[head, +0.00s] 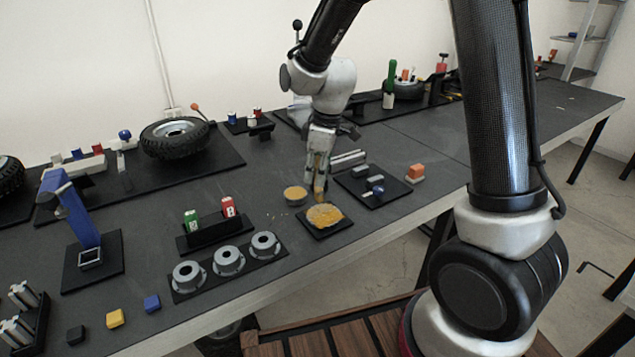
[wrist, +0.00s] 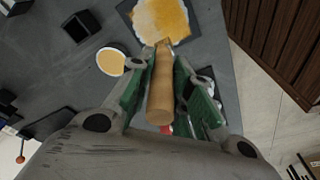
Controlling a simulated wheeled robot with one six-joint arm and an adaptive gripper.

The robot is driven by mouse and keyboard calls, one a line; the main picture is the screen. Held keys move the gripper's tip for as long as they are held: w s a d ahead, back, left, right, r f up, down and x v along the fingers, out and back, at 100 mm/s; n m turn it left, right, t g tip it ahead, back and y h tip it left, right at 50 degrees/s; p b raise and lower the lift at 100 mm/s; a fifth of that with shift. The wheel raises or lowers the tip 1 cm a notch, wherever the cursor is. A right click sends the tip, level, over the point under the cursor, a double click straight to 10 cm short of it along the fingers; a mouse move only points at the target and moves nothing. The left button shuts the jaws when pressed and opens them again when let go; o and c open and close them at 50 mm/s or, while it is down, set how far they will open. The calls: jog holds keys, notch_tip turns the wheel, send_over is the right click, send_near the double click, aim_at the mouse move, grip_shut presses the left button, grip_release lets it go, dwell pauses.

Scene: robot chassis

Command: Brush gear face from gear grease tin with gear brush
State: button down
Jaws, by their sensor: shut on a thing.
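My gripper (head: 318,160) is shut on the gear brush (wrist: 162,88), a wooden-handled brush held between green finger pads in the wrist view. The brush (head: 319,184) points down in the head view, its tip at the far edge of the gear face. The gear face (head: 325,215) is a pale disc largely coated in orange-yellow grease, lying on a black square plate; it also shows at the top of the wrist view (wrist: 160,18). The gear grease tin (head: 295,194), round with orange grease inside, stands just left of the plate; it also shows in the wrist view (wrist: 111,61).
Grey rings (head: 229,261) and a rack with green and red items (head: 208,233) stand to the left. A tyre (head: 175,138) lies behind. The table front edge is close.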

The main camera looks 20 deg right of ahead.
jog(key=shift+r, duration=1.3)
jog(key=c, duration=1.9)
grip_release()
grip_shut()
